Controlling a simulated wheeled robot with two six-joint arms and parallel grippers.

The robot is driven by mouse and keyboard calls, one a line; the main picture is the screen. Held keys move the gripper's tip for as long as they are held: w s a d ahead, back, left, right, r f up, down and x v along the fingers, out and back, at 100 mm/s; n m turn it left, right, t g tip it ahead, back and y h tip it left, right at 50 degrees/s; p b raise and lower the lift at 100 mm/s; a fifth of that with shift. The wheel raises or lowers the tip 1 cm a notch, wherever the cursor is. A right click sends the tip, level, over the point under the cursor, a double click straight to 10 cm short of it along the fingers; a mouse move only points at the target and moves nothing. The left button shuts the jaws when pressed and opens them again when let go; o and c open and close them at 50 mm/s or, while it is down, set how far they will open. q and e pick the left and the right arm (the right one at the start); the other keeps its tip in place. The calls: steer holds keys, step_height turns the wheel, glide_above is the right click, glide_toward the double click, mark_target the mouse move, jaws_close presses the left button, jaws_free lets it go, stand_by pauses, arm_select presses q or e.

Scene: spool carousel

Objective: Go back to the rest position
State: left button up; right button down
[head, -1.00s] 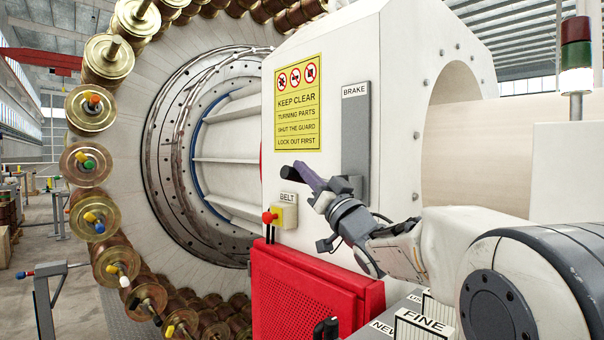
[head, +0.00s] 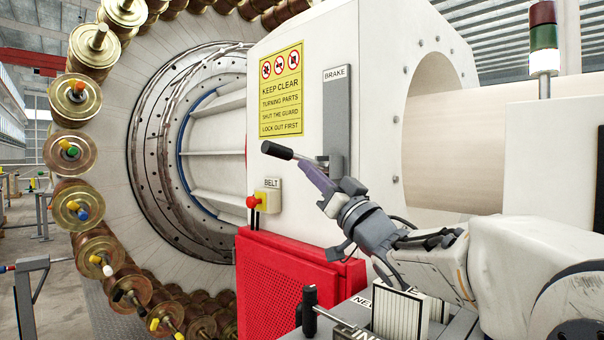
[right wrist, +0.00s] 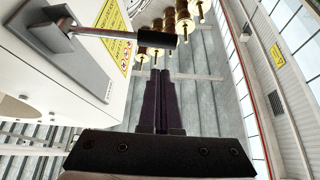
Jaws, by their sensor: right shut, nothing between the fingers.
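My right gripper (head: 304,168) is shut and empty, its dark purple fingers pointing up and left in front of the white machine housing. The brake lever's black grip (head: 277,150) and grey rod (head: 309,159) show just above and left of the fingertips in the head view. In the right wrist view the shut fingers (right wrist: 161,75) point away from the camera, and the black grip (right wrist: 152,39) lies beyond and above them with a visible gap. My left gripper is not in view.
The grey BRAKE plate (head: 336,120) and yellow warning sign (head: 281,90) are on the housing. A red perforated guard (head: 285,290) and a red-and-yellow BELT button (head: 263,201) are below. The spool wheel (head: 73,150) stands left. A black-knobbed lever (head: 309,305) rises at the bottom.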

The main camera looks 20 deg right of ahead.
steer(key=shift+a, duration=0.15)
steer(key=s+a+f+g+h, duration=0.1)
steer(key=a+f+g+h, duration=0.2)
steer(key=f, duration=0.6)
steer(key=s+a+f+g+h, duration=0.15)
steer(key=a+f+g, duration=0.3)
steer(key=f, duration=0.45)
steer(key=s+a+f+g+h, duration=0.1)
steer(key=s+a+f+g, duration=0.2)
steer(key=f, duration=0.6)
steer(key=s+a+f+n+g, duration=0.1)
steer(key=s+a+f+g, duration=0.15)
steer(key=s+f, duration=0.35)
steer(key=s+a+f+n+g, duration=0.1)
steer(key=s+f+g, duration=0.3)
steer(key=s+f, duration=0.2)
steer(key=s+d+f+n+g+h, duration=0.1)
steer(key=s+f+n+g+h, duration=0.3)
steer(key=s, duration=1.1)
step_height(320, 180, up, 20)
steer(key=g+y+p, duration=0.1)
steer(key=p, duration=2)
steer(key=shift+w+r+p, duration=0.2)
steer(key=shift+w+p, duration=0.05)
steer(key=shift+p, duration=0.05)
steer(key=shift+y, duration=0.25)
